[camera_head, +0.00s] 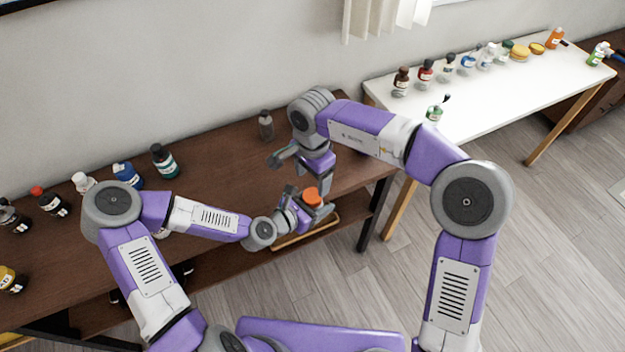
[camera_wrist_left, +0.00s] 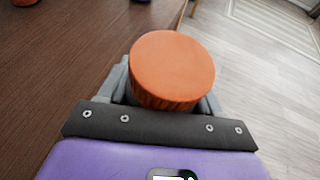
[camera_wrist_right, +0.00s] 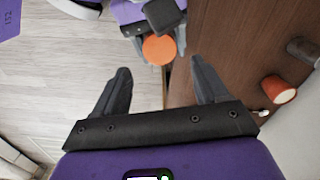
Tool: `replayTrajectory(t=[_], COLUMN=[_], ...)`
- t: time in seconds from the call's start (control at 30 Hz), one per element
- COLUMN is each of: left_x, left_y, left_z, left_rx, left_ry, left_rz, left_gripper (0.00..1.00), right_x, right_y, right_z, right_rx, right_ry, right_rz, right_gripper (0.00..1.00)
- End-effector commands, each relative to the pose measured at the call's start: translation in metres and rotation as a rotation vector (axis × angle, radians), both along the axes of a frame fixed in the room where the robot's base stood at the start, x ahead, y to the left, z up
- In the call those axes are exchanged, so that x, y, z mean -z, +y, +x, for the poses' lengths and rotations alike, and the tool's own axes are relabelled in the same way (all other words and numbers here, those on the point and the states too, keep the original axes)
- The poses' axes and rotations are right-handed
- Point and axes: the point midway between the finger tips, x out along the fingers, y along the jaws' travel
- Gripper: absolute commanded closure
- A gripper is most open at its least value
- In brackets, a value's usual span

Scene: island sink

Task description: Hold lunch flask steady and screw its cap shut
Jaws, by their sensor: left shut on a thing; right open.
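The lunch flask shows mainly as its round orange cap (camera_head: 312,196), near the front right of the brown table. My left gripper (camera_head: 304,212) is shut on the flask just below the cap. The cap (camera_wrist_left: 172,68) sits on top in the left wrist view and hides most of the body. Whether it is fully screwed down I cannot tell. My right gripper (camera_head: 301,171) is open and empty, above and behind the flask. In the right wrist view the cap (camera_wrist_right: 159,48) lies beyond the open fingers (camera_wrist_right: 161,78), apart from them.
A grey bottle (camera_head: 265,125) stands at the back of the brown table (camera_head: 225,150). Several bottles, including a teal-labelled one (camera_head: 164,161), stand at the left. A wooden tray edge (camera_head: 308,234) shows below the flask. A white table (camera_head: 480,105) with several bottles stands right.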

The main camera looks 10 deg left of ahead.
Motion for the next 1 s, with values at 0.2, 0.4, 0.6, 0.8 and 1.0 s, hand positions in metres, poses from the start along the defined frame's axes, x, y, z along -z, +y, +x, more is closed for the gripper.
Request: replayTrajectory(t=[0.2, 0.4, 0.6, 0.8, 1.0], left_x=[0.000, 0.000, 0.000, 0.000, 0.000], left_y=[0.000, 0.000, 0.000, 0.000, 0.000], left_z=[0.000, 0.000, 0.000, 0.000, 0.000], left_rx=[0.000, 0.000, 0.000, 0.000, 0.000], left_ry=[-0.001, -0.001, -0.001, -0.001, -0.001], left_rz=[0.000, 0.000, 0.000, 0.000, 0.000], left_gripper=[1.00, 1.00, 1.00, 1.00, 1.00], right_x=[-0.014, -0.014, -0.007, 0.022, 0.051], right_y=[0.000, 0.000, -0.001, 0.000, 0.000], right_z=[0.000, 0.000, -0.001, -0.001, -0.001], right_rx=[-0.118, -0.121, -0.120, -0.119, -0.119], right_ry=[0.001, 0.001, 0.002, 0.003, 0.003], right_rz=[0.001, -0.001, -0.002, -0.002, -0.002], right_gripper=[0.27, 0.27, 0.27, 0.27, 0.27])
